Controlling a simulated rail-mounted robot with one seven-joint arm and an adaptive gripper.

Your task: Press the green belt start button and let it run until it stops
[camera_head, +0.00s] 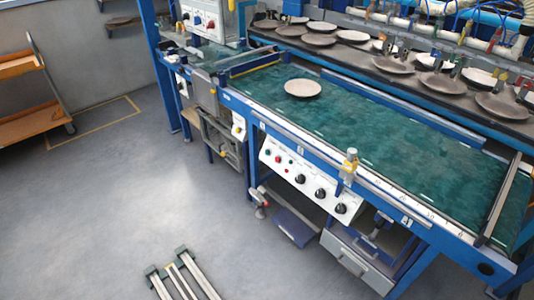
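A white control panel (311,183) is fixed under the front edge of the long green belt (375,125). At its left end are several small buttons, among them a green button (267,152) and a red button (286,170). Their markings are too small to read. Larger black knobs (320,193) sit to their right. One round pale plate (302,88) lies on the left part of the belt. My gripper is not in view, and nothing is seen touching the panel.
Behind the belt, several plates (437,83) stand on a dark conveyor under hanging tools. A second control box (203,19) is at upper left. A yellow-topped device (349,160) stands on the belt's front rail. The floor (150,185) in front is mostly clear. An orange cart (28,98) stands far left.

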